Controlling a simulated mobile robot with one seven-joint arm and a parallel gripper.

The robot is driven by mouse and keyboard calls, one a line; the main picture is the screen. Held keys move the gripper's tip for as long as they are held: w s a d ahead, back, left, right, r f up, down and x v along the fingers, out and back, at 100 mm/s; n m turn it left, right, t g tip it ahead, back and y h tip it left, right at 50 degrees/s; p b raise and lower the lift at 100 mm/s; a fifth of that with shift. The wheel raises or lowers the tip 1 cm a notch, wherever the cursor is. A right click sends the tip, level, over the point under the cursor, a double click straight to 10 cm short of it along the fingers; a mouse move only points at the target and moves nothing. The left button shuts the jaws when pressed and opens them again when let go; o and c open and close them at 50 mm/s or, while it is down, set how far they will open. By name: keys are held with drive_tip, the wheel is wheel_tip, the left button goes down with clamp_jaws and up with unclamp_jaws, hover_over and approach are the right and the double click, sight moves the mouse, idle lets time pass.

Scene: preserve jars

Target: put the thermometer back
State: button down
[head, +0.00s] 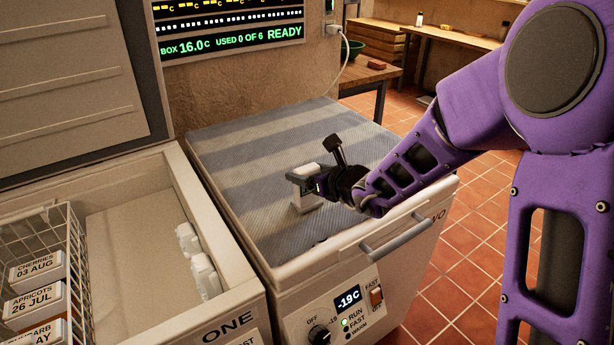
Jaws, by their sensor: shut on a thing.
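My gripper (308,181) reaches in from the right, low over the striped top of the freezer marked TWO. It is shut on a small white upright object (306,204). No dial or markings show on this object, so I cannot tell for sure that it is the thermometer. Its lower end is at or just above the striped cloth (240,150); I cannot tell if it touches. The gripper and wrist hide part of it. No other thing in view is clearly a thermometer.
Freezer ONE stands open at the left, its lid (70,75) raised. Inside are a wire basket (75,250) of labelled tubs and white pieces (203,270) by the right wall. Freezer TWO's front has a handle (395,237) and a -19C display (348,299). A status screen (230,35) hangs behind.

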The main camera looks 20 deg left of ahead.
drive_tip(key=shift+f, duration=0.1)
drive_tip(key=shift+f, duration=0.25)
unclamp_jaws()
drive_tip(key=shift+r, duration=0.1)
drive_tip(key=shift+r, duration=0.3)
drive_tip(key=p+v, duration=0.1)
drive_tip(key=v, duration=1.1)
drive_tip(key=shift+f+p, duration=0.2)
drive_tip(key=shift+p, duration=0.1)
